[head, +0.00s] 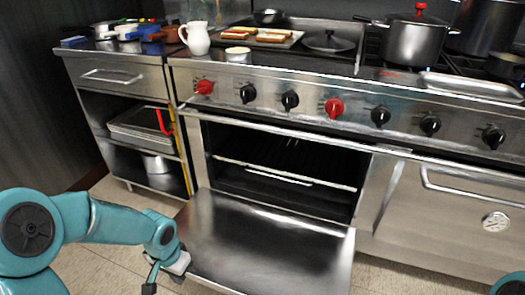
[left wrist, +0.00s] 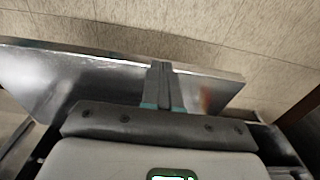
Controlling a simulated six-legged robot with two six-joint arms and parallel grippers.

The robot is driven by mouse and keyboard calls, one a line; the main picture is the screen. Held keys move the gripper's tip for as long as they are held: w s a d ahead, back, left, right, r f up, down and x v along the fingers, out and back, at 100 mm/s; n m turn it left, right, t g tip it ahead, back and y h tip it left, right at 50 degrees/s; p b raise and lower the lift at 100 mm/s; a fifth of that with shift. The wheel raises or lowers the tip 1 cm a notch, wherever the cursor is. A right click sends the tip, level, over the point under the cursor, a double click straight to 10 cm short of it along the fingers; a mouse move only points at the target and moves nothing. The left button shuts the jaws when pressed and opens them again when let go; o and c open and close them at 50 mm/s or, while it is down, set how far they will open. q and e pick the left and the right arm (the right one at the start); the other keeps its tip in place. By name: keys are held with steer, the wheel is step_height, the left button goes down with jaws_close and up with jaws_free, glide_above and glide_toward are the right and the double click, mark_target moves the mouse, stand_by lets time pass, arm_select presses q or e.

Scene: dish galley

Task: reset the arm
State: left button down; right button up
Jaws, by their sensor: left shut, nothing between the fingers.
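My left arm reaches in from the lower left of the head view. Its gripper (head: 150,283) points down beside the left edge of the lowered oven door (head: 265,245). In the left wrist view the two fingers (left wrist: 162,82) are together with nothing between them. The door's metal panel (left wrist: 75,85) lies behind them there; I cannot tell whether they touch it. A piece of my right arm shows at the lower right corner of the head view, but its gripper is out of frame.
The oven (head: 285,165) is open, with a wire rack inside. Left of it stands a steel cabinet (head: 115,78) with shelves. A white pitcher (head: 196,40), a sheet tray of food and a steel pot (head: 413,43) stand on top. Tiled floor (head: 95,262) is clear around the gripper.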

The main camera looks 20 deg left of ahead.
arm_select(q)
steer(key=s+d+f+n+h, duration=0.2)
steer(key=s+d+f, duration=0.3)
steer(key=d+f, duration=0.4)
steer(key=s+d+f+n+h, duration=0.1)
steer(key=s+d+f+h, duration=0.1)
steer(key=s+d+f, duration=0.65)
step_height(320, 180, up, 31)
steer(key=w+d+p, duration=0.2)
steer(key=p, duration=2.7)
steer(key=shift+w+d, duration=0.3)
steer(key=shift+d, duration=0.1)
jaws_free()
steer(key=shift+f, duration=0.2)
